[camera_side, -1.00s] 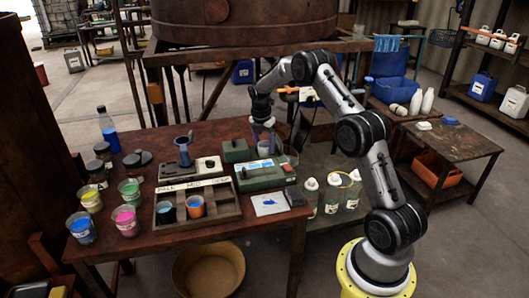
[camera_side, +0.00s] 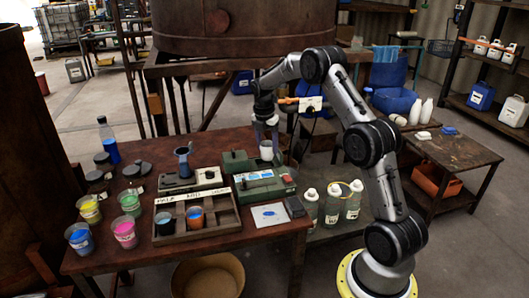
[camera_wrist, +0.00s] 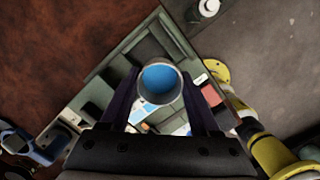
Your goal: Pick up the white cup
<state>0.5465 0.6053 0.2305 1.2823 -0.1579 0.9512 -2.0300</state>
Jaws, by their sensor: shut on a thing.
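The white cup (camera_side: 266,151) hangs upright below my gripper (camera_side: 265,140) in the side view, over the back of the green device on the table. In the wrist view the cup (camera_wrist: 160,84) sits between the two dark fingers of my gripper (camera_wrist: 160,108), and blue contents show inside its round rim. My gripper is shut on the cup. The cup's underside is hard to make out, so its exact height above the device cannot be told.
The green device (camera_side: 262,192) with a red button lies beneath. A divided wooden tray (camera_side: 224,219) holds dark and orange cups to its left. Colour cups (camera_side: 125,233) stand farther left.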

